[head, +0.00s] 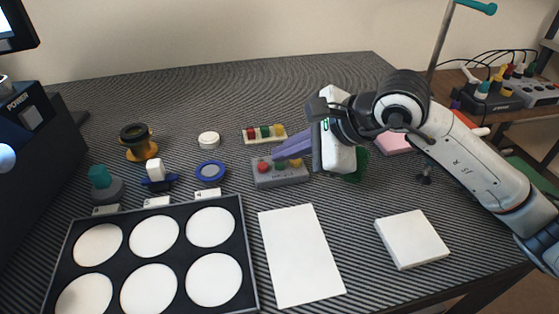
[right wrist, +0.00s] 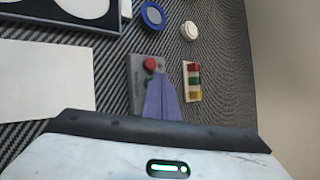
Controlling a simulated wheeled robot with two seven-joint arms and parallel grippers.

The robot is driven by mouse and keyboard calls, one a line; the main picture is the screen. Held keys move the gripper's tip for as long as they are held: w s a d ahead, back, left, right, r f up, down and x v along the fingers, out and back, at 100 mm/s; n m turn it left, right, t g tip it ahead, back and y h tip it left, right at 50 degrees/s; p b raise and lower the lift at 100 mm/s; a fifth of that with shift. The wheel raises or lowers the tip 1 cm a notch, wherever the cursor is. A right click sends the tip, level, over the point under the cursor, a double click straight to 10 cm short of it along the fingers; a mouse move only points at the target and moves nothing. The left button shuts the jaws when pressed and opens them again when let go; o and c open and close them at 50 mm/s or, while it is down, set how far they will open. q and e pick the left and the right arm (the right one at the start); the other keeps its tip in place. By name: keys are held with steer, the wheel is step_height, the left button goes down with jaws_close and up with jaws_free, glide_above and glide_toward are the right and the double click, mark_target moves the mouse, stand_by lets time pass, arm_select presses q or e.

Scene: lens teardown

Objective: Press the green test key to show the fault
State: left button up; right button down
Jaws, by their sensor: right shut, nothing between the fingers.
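A grey key box (head: 282,180) stands mid-table in the head view, with a red key (head: 264,166), a green key (head: 281,167) and a yellow key (head: 296,162). My right gripper (head: 279,154) is shut and empty; its long purple fingers reach down from the right, with the tips at or just above the green key. In the right wrist view the grey box (right wrist: 132,90) is partly behind the fingers (right wrist: 161,82), and the red key (right wrist: 150,63) shows beside the tips. I cannot tell whether the tips touch the green key. My left gripper is out of view.
A cream strip with coloured blocks (head: 249,136) lies behind the box. A blue ring (head: 210,171) and a white round piece (head: 209,139) lie to its left. A black tray (head: 249,263), a white sheet (head: 300,257) and a white square block (head: 411,240) lie in front.

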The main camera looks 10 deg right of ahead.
steer(key=shift+r, duration=0.7)
steer(key=shift+p, duration=0.3)
step_height(320, 180, up, 5)
steer(key=p, duration=0.3)
stand_by(0.4)
